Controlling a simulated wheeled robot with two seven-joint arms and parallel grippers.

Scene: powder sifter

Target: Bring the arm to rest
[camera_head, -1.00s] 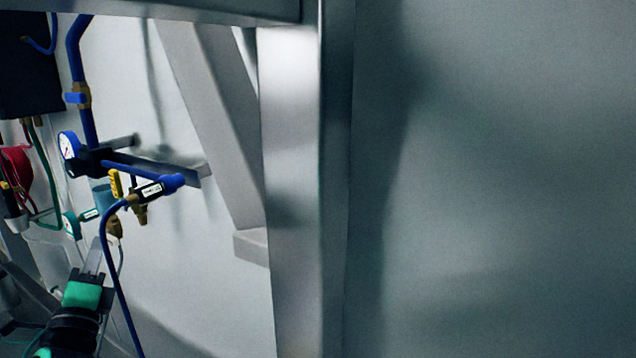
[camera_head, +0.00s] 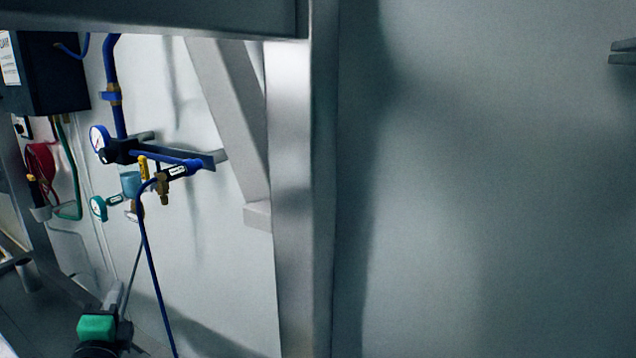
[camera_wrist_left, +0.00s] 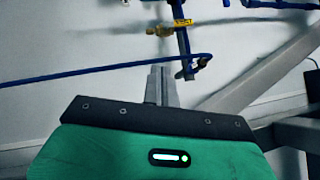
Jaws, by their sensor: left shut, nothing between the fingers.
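My left gripper (camera_head: 115,295) is at the lower left of the head view, with its green and black body below. Its grey fingers are together and empty, below the blue hose and the valve. In the left wrist view the shut fingers (camera_wrist_left: 160,85) point up past the green housing, near the blue hose. Two grey prongs (camera_head: 622,52) at the right edge of the head view look like fingertips of my right gripper; the rest of it is out of frame.
A blue pipe with a gauge (camera_head: 99,139), a brass valve (camera_head: 163,188) and a hanging blue hose (camera_head: 152,265) is at left. A dark box (camera_head: 45,75) is at upper left. A broad metal post (camera_head: 292,200) stands mid-view. The grey panel to its right is bare.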

